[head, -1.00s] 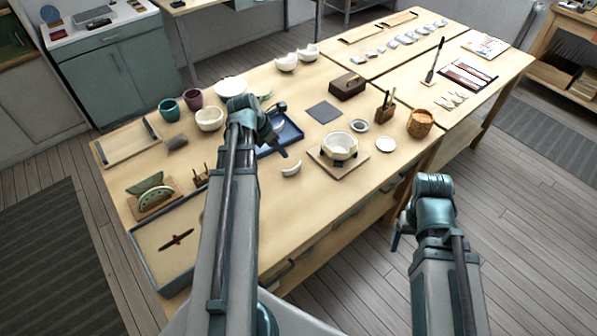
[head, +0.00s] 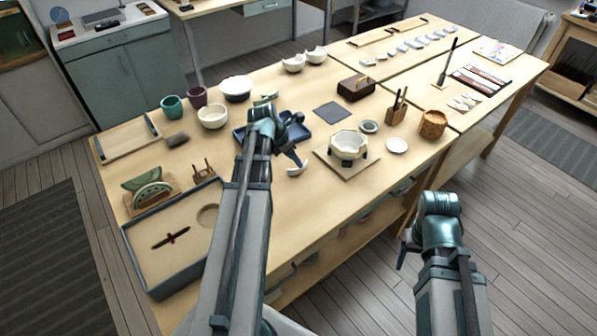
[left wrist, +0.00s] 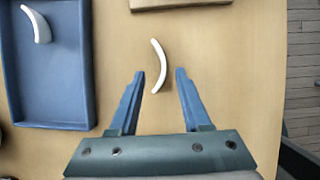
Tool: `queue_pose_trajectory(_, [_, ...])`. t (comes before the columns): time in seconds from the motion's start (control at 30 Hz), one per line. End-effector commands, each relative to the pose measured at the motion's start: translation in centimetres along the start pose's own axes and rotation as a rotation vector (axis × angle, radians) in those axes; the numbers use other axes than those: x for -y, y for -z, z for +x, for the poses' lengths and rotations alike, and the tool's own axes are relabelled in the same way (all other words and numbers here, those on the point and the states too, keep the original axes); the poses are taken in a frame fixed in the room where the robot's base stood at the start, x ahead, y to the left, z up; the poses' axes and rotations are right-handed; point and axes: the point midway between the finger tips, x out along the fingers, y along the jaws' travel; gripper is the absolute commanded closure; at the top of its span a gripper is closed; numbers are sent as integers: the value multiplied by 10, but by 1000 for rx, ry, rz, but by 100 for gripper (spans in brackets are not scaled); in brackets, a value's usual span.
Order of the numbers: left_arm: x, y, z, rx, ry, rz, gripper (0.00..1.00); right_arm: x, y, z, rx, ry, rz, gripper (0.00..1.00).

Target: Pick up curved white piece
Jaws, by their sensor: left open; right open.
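The curved white piece (left wrist: 160,66) lies on the wooden table in the left wrist view, just beyond and between the fingertips of my left gripper (left wrist: 159,77). It also shows in the head view (head: 297,171), partly hidden behind my left gripper (head: 290,150). My left gripper is open and empty above the table. A second curved white piece (left wrist: 38,24) lies in the blue tray (left wrist: 72,118). My right gripper (head: 403,250) is open and empty, off the table's front side.
A white bowl on black supports (head: 347,146) stands on a wooden board (head: 337,170) right of the piece. A sand tray (head: 165,280) is at the front left. A basket (head: 433,123) and small white dish (head: 397,145) stand further right. Bare table lies in front of the piece.

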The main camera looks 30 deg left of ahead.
Motion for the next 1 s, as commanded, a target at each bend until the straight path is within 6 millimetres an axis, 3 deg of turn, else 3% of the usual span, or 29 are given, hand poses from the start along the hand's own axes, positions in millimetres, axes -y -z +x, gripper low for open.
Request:
queue_pose_trajectory(0.4, [4, 8, 49, 0, 0, 1, 52, 4, 3, 47, 0, 0, 0, 22])
queue_pose_trajectory(0.7, [5, 6, 50, 0, 0, 0, 52, 4, 3, 47, 0, 0, 0, 22])
queue_pose_trajectory(1.0, [5, 6, 50, 0, 0, 0, 100, 4, 3, 47, 0, 0, 0, 22])
